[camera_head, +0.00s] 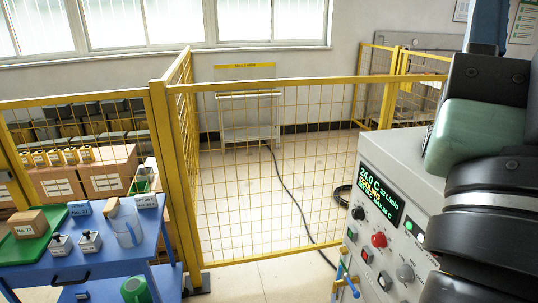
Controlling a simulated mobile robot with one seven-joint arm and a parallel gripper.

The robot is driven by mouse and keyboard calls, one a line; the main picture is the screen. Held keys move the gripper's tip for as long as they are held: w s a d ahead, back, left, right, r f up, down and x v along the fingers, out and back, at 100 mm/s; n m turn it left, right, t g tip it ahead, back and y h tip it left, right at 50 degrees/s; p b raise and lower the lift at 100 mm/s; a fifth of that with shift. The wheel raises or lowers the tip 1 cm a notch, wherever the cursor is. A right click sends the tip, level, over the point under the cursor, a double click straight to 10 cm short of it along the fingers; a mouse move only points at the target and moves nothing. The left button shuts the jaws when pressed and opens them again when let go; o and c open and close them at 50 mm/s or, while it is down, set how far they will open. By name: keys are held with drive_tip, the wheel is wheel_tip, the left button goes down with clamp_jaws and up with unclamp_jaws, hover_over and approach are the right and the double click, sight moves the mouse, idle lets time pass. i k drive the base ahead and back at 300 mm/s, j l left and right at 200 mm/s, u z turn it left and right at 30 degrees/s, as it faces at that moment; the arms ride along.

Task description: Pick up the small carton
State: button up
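A small brown carton (28,222) with a light label sits upright on a green tray (42,247) at the left end of the blue cart (108,266). Its top and front show, and nothing covers it. My arm's dark and green links fill the right edge of the picture, far from the carton. My gripper is not in view, so I cannot see its fingers or whether it holds anything.
On the cart stand two small metal blocks (90,241) and a clear beaker (127,227). Larger cartons (108,179) lie behind it. A yellow mesh fence (265,170) runs across the middle. The heater cabinet (385,222) with its display stands at right.

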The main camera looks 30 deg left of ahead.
sight(34, 224)
drive_tip(key=u, duration=2.45)
